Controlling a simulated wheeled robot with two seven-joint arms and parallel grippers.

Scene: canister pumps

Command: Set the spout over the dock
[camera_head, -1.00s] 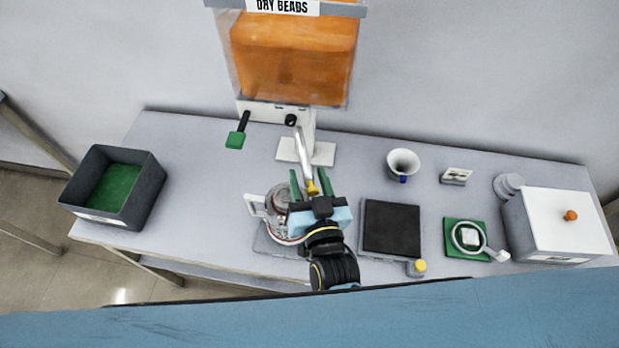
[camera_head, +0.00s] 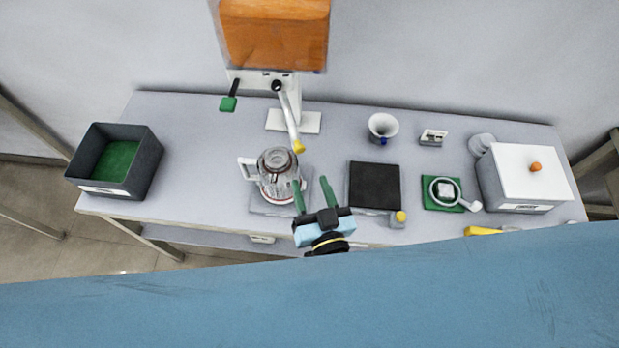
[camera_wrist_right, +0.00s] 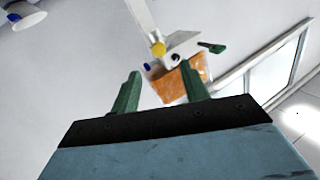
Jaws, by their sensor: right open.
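The spout (camera_head: 290,120) is a pale tube with a yellow tip, reaching forward from the bead dispenser. Its tip appears just behind and right of a clear jar (camera_head: 279,172), which has a white handle and stands on a grey plate (camera_head: 262,206). I cannot tell for sure which part is the dock. My right gripper (camera_head: 312,183) is open and empty, with green fingers, in front of the spout tip and apart from it. In the right wrist view the spout (camera_wrist_right: 142,20) lies beyond the open fingers (camera_wrist_right: 160,72). My left gripper is out of view.
To the right are a black pad (camera_head: 374,185), a white funnel (camera_head: 383,125), a green mat (camera_head: 429,202) with a coiled hose, and a white-lidded box (camera_head: 530,170).

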